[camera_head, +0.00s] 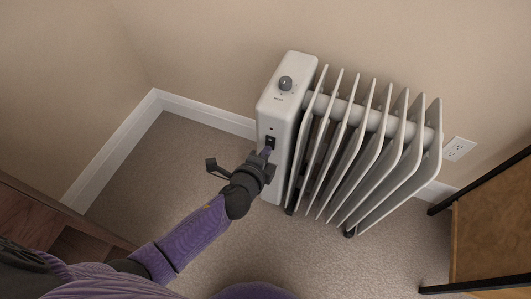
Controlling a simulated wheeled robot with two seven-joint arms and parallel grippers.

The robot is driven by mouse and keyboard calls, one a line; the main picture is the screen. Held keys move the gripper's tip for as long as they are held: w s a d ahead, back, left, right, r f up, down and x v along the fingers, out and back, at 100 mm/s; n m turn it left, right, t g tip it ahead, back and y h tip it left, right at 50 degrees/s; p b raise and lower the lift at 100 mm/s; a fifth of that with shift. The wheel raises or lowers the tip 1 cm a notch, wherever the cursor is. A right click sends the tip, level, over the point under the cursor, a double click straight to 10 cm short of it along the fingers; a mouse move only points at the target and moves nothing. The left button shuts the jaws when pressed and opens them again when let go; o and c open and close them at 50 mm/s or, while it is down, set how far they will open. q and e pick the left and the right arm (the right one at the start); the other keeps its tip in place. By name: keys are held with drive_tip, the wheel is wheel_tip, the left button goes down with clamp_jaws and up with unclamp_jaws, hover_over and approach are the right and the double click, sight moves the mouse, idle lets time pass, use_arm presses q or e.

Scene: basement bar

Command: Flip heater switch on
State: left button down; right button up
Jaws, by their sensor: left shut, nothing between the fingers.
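A white oil-filled heater (372,150) with several fins stands on the carpet near the wall. Its control panel faces left of the fins, with a round dark knob (285,83) near the top. A small black switch (270,142) sits lower on the panel. My left gripper (266,153) is shut and empty, its fingertips at the lower edge of the switch. I cannot tell whether they touch it, and the switch's position is too small to read. My right gripper is not in view.
A wall outlet (458,148) is on the wall right of the heater. A wooden piece with black legs (492,225) stands at the right edge. Dark wooden furniture (50,222) is at the lower left. Carpet (175,160) is open left of the heater.

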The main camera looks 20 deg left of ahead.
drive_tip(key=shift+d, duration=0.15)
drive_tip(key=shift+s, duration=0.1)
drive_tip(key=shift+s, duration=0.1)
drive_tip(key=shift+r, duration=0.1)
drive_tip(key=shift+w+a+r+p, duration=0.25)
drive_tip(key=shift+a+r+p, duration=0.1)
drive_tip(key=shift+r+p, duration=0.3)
